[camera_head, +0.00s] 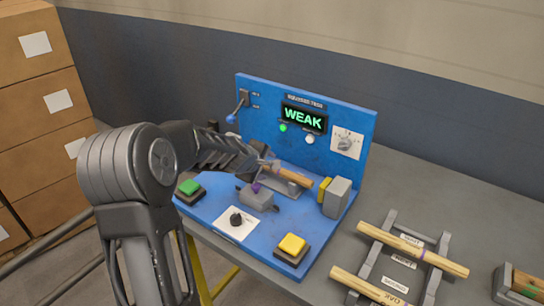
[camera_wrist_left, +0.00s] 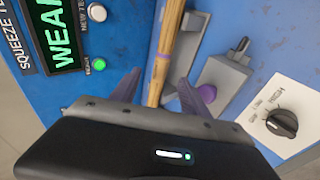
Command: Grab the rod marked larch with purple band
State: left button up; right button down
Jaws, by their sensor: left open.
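A pale wooden rod (camera_head: 293,177) lies across the blue squeeze tester (camera_head: 305,215), in front of its panel. In the left wrist view the rod (camera_wrist_left: 167,50) shows a purple band; I read no wood name on it. My left gripper (camera_head: 264,160) is over the rod's left part. In the left wrist view its open fingers (camera_wrist_left: 160,80) stand on either side of the rod, apart from it near the band. Another rod (camera_head: 400,243), seemingly with a purple band, lies on the labelled rack at right. A further rod (camera_head: 366,287) lies on its front part. My right gripper is out of view.
The tester screen (camera_head: 304,118) reads WEAK. A grey block (camera_head: 337,198) stands by the rod's right end. Green (camera_head: 190,187) and yellow (camera_head: 292,245) buttons and a black knob (camera_head: 236,219) sit in front. Cardboard boxes (camera_head: 40,100) stand at left. The table behind the rack is clear.

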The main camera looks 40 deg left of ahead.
pick_arm(q)
jog(key=shift+w+a+f+b, duration=0.3)
jog(key=shift+w+a+f, duration=0.15)
jog(key=shift+w+f, duration=0.25)
jog(key=x, duration=0.5)
jog(key=shift+a+f, duration=0.1)
jog(key=shift+f, duration=0.05)
dwell(0.6)
grip_shut()
dwell(0.4)
